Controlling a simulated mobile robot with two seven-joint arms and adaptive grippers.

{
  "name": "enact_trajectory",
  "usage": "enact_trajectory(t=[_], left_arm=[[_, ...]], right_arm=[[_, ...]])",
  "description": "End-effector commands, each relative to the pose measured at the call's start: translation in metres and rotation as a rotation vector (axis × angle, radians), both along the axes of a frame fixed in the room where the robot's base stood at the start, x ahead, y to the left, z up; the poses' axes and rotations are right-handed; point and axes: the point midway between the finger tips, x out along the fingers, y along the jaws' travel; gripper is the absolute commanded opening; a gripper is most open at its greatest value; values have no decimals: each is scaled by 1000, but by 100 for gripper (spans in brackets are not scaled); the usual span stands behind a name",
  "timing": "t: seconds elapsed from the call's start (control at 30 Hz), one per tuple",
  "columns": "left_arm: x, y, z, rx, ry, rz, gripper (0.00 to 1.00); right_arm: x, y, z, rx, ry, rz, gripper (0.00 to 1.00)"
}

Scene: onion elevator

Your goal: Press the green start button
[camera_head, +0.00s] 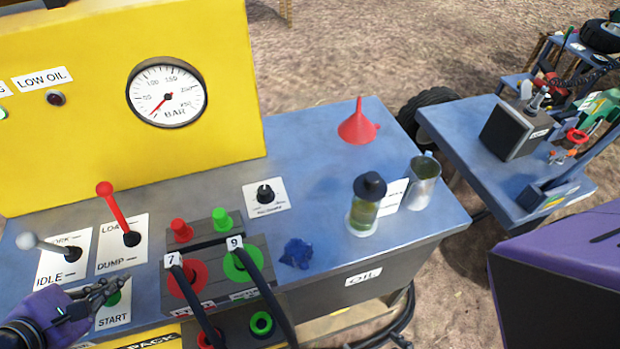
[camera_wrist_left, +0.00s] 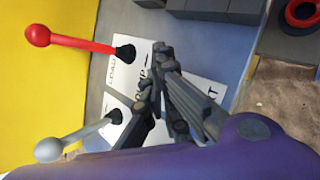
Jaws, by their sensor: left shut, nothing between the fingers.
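The green start button (camera_head: 118,296) is on the START plate (camera_head: 113,317) at the front left of the blue console. My left gripper (camera_head: 114,287) comes in from the lower left, shut and empty, with its fingertips over the button and covering part of it. I cannot tell whether the tips touch it. In the left wrist view my left gripper (camera_wrist_left: 158,60) also shows, over white label plates; the button is hidden there behind the fingers. My right gripper is not in view.
A white-knobbed lever (camera_head: 45,244) and a red lever (camera_head: 115,215) stand just behind the gripper. Hose sockets with cables (camera_head: 210,270) are to the right. A red funnel (camera_head: 358,126), a bottle (camera_head: 366,204) and a metal can (camera_head: 423,183) stand farther right.

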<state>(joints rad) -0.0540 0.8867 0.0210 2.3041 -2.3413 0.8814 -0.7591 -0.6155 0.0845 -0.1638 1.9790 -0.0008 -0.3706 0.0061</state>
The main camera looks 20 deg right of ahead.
Motion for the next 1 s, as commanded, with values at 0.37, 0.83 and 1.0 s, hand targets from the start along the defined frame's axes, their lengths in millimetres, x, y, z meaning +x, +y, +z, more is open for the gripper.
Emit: enact_trajectory(t=[0.37,0.83,1.0], left_arm=[[0,0,-3,1,2,1,0],[0,1,12,1,0,1,0],[0,1,18,1,0,1,0]], right_arm=[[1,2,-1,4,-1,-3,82],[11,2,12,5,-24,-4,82],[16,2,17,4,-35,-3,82]])
